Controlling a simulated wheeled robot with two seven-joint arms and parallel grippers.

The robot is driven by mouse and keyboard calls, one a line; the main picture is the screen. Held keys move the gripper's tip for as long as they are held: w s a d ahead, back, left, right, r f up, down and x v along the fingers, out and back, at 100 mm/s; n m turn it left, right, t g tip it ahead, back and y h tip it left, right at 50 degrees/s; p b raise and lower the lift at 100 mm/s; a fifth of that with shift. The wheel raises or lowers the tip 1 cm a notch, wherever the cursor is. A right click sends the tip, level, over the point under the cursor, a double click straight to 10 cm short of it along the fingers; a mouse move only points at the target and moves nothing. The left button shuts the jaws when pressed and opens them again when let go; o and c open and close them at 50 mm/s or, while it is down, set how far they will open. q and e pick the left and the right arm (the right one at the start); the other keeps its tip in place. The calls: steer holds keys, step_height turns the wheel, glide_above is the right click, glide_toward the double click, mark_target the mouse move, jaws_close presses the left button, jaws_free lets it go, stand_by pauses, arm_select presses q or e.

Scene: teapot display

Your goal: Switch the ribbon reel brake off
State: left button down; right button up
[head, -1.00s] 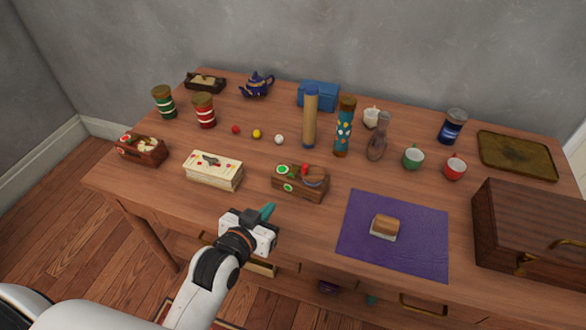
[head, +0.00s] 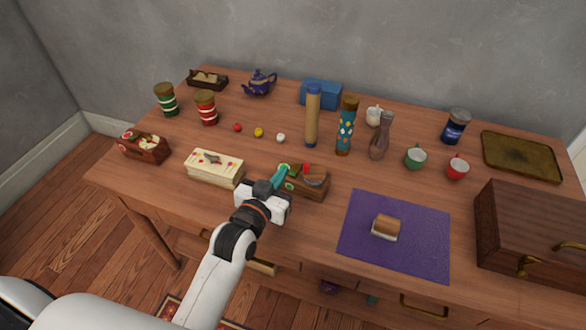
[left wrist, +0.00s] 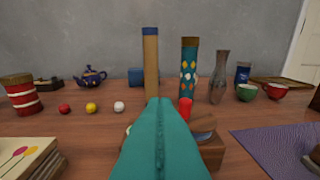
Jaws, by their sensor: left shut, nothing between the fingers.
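A small wooden box (head: 312,190) with a red knob (head: 307,168), green-and-white round marks and a grey rounded part stands near the table's front middle. It looks like the ribbon reel unit, but I cannot read the brake's setting. My left gripper (head: 280,176) is shut and empty, its teal fingers at the box's left end, covering part of it. In the left wrist view the shut fingers (left wrist: 160,125) hide much of the box, and the red knob (left wrist: 185,106) shows just right of their tips. I cannot tell whether they touch it. My right gripper is out of view.
A cream patterned box (head: 214,170) lies left of the gripper. A purple mat (head: 415,250) with a small block is to the right. A tan cylinder (head: 312,118) and a teal patterned cylinder (head: 346,128) stand behind. Three small balls lie behind left.

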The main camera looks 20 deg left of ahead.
arm_select(q)
glide_above(293, 175)
steer(key=s, duration=0.1)
steer(key=shift+f, duration=0.35)
steer(key=f, duration=0.1)
steer(key=w+f, duration=0.1)
steer(key=f, duration=0.1)
steer(key=shift+f, duration=0.6)
